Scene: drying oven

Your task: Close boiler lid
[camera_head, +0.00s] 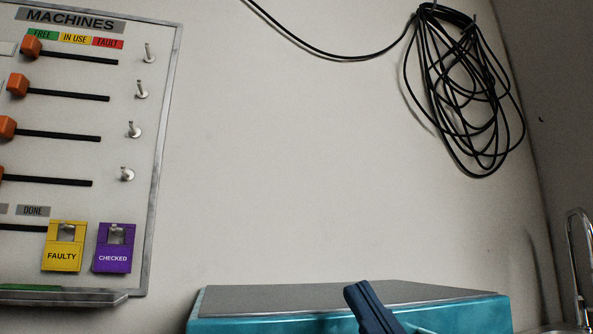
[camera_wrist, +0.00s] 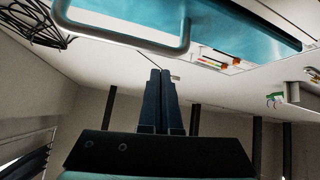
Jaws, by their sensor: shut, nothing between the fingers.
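A teal box with a grey top (camera_head: 330,300), which looks like the boiler, shows at the bottom of the head view; its front is cut off by the frame. In the wrist view a teal panel (camera_wrist: 235,28), likely the lid, crosses the top of the picture. A grey bar handle (camera_wrist: 125,38) shows on it. My gripper (camera_wrist: 160,73) has its two dark blue fingers together with nothing between them. The fingertips appear just past the handle in the picture; I see no contact. In the head view my gripper (camera_head: 356,292) overlaps the front edge of the grey top.
A machines board (camera_head: 145,200) with orange sliders, pegs and yellow (camera_head: 63,258) and purple (camera_head: 113,260) tags hangs on the left wall. A coiled black cable (camera_head: 465,100) hangs at upper right. A metal tap (camera_head: 578,260) stands at the right edge. The wall between is bare.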

